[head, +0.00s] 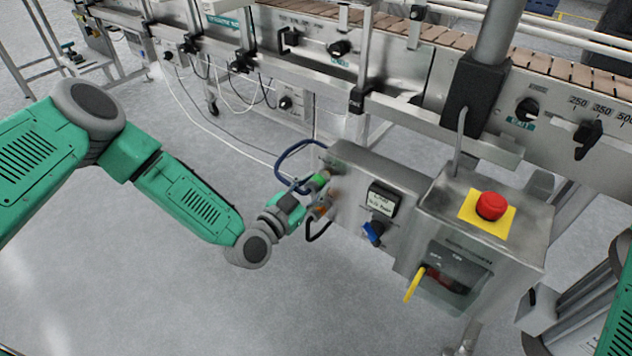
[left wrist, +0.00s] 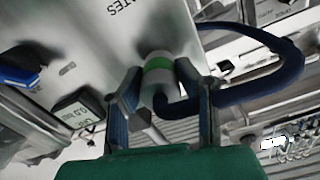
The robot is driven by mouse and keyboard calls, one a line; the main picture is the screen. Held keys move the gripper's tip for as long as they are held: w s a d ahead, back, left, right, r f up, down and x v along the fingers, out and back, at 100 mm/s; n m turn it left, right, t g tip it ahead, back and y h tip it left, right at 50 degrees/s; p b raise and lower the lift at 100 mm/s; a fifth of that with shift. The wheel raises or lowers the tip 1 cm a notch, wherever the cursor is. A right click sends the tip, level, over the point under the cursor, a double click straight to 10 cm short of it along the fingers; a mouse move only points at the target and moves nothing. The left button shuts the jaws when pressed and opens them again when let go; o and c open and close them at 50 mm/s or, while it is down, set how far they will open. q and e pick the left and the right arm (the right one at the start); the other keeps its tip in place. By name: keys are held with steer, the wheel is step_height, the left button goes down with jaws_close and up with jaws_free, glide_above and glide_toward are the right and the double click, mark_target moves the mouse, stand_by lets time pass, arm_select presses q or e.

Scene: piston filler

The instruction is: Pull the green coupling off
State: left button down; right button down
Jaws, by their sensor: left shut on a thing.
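The green coupling (head: 318,182) is on the left end of the grey metal box (head: 365,165), with a dark blue hose curving from it. In the left wrist view, the coupling (left wrist: 158,68) is a grey cylinder with a green band, standing against the metal panel. My left gripper (left wrist: 160,95) has one finger on each side of it and is shut on it. In the head view, my left gripper (head: 310,197) is small and partly blurred at the box end. My right gripper is not in view.
An orange fitting (head: 320,210) with a black hose sits just below the coupling. A blue knob (head: 373,233), a red emergency button (head: 491,205) and a yellow-handled switch (head: 415,284) are on the boxes to the right. The floor at lower left is clear.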

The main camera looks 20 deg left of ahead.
arm_select(q)
steer(key=shift+p+v, duration=0.55)
steer(key=shift+v, duration=0.5)
steer(key=shift+s, duration=0.2)
steer(key=shift+a, duration=0.15)
steer(key=c, duration=1.4)
jaws_free()
steer(key=shift+o, duration=1.1)
steer(key=v, duration=1.2)
steer(key=shift+s, duration=0.1)
